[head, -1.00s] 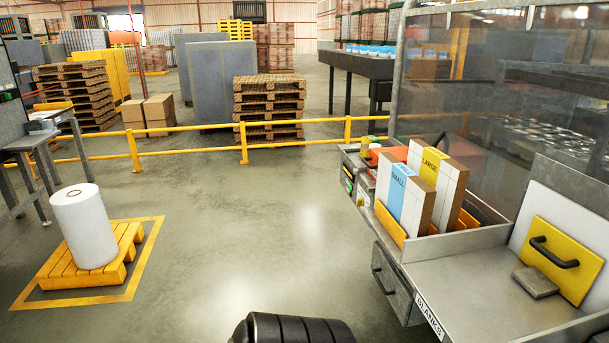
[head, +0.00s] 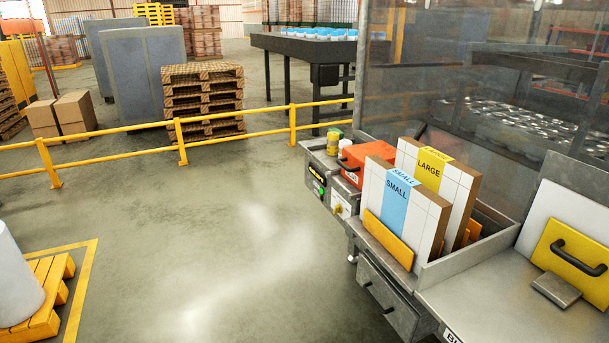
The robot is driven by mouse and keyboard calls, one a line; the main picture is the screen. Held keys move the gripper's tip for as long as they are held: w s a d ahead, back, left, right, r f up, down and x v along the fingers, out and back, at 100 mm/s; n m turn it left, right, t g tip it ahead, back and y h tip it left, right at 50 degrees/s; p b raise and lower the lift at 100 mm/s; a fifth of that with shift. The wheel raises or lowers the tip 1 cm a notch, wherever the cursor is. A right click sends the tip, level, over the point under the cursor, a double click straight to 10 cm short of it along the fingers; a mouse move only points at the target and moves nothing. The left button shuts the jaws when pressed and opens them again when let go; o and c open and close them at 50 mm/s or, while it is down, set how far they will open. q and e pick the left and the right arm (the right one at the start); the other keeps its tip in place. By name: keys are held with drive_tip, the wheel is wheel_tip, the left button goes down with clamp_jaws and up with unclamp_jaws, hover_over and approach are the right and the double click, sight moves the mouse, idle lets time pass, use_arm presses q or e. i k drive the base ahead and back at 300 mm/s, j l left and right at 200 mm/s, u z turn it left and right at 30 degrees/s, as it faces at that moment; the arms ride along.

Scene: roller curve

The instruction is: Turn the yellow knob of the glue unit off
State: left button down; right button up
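The likely glue unit is an orange-lidded unit (head: 366,156) on a grey metal station at the right of the head view. On the front face of that station, a small yellow knob (head: 339,209) sits on a pale plate. It is too small to tell which way the knob points. A dark panel with a green mark (head: 318,187) is to the left of the knob. Neither of my grippers is in view.
Blank cartons marked SMALL (head: 398,205) and LARGE (head: 432,180) stand right of the orange unit. A drawer (head: 385,295) is below them. Open floor (head: 230,230) lies left of the station. A yellow rail (head: 235,135) crosses behind, and a pallet (head: 40,300) stands at lower left.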

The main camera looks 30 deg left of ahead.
sight(337, 208)
drive_tip(key=i+j, duration=0.1)
drive_tip(key=j, duration=0.25)
drive_tip(key=i+j+u, duration=0.1)
drive_tip(key=j, duration=0.25)
drive_tip(key=i+j, duration=0.1)
drive_tip(key=j, duration=0.2)
drive_tip(key=i+j+u, duration=0.1)
drive_tip(key=j, duration=0.25)
drive_tip(key=i+j, duration=0.2)
drive_tip(key=j, duration=0.2)
drive_tip(key=i+j, duration=0.25)
drive_tip(key=j, duration=0.15)
drive_tip(key=i+j+u, duration=0.1)
drive_tip(key=j, duration=0.3)
drive_tip(key=i, duration=0.1)
